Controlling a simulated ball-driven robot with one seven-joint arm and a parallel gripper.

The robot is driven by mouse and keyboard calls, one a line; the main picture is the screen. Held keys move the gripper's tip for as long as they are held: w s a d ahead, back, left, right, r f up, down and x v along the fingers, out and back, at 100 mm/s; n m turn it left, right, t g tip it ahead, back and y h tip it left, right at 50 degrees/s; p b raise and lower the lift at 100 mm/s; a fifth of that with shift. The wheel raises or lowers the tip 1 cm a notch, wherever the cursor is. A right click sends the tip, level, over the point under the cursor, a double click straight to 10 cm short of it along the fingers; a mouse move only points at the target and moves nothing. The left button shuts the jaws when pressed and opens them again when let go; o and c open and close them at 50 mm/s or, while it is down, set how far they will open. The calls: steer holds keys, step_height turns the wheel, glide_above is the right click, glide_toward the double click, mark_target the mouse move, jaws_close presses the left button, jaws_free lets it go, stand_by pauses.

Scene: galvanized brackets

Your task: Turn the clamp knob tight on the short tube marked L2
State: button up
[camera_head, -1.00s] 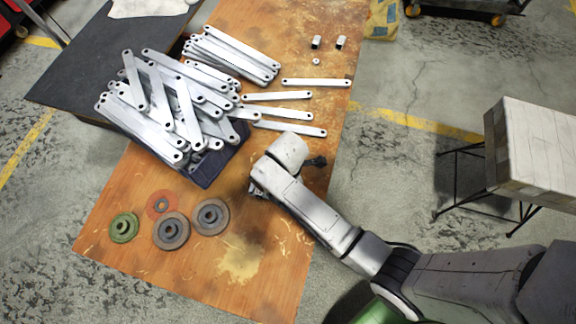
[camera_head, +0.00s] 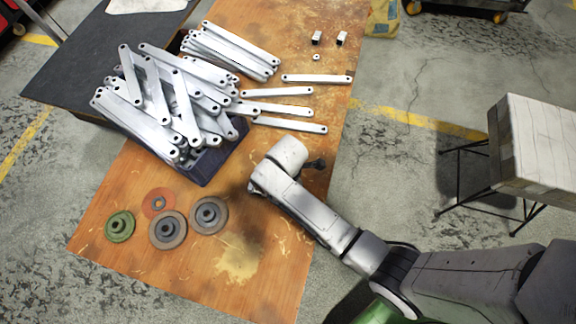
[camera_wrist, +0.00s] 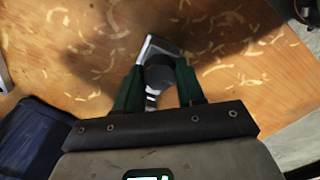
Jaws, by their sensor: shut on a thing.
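In the wrist view my gripper (camera_wrist: 158,74) has its two green fingers shut on a dark round knob (camera_wrist: 160,71). A bright metal piece (camera_wrist: 156,46), seemingly the short tube, shows just beyond the knob, and more pale metal shows below it between the fingers. No L2 mark can be read, and how tight the knob is cannot be told.
A dark blue crate (camera_head: 205,172) heaped with galvanized brackets (camera_head: 150,100) stands to the left. Loose brackets (camera_head: 290,125) lie beyond my arm. Two small metal pieces (camera_head: 316,38) (camera_head: 342,38) stand at the far end. Several discs (camera_head: 167,230) lie at the near left.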

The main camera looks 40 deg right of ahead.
steer(key=shift+c, duration=1)
steer(key=shift+r+m+p, duration=0.2)
steer(key=shift+m+p, duration=0.35)
steer(key=shift+m, duration=0.35)
steer(key=m+p, duration=0.1)
steer(key=m, duration=0.2)
steer(key=shift+m, duration=0.3)
steer(key=m+p, duration=0.1)
steer(key=m, duration=0.2)
steer(key=shift+f+m, duration=0.1)
steer(key=shift+m, duration=0.2)
steer(key=m+p, duration=0.1)
steer(key=m, duration=0.4)
steer(key=shift+p, duration=0.35)
steer(key=m, duration=0.4)
steer(key=shift+f+p, duration=0.1)
steer(key=shift+p, duration=0.25)
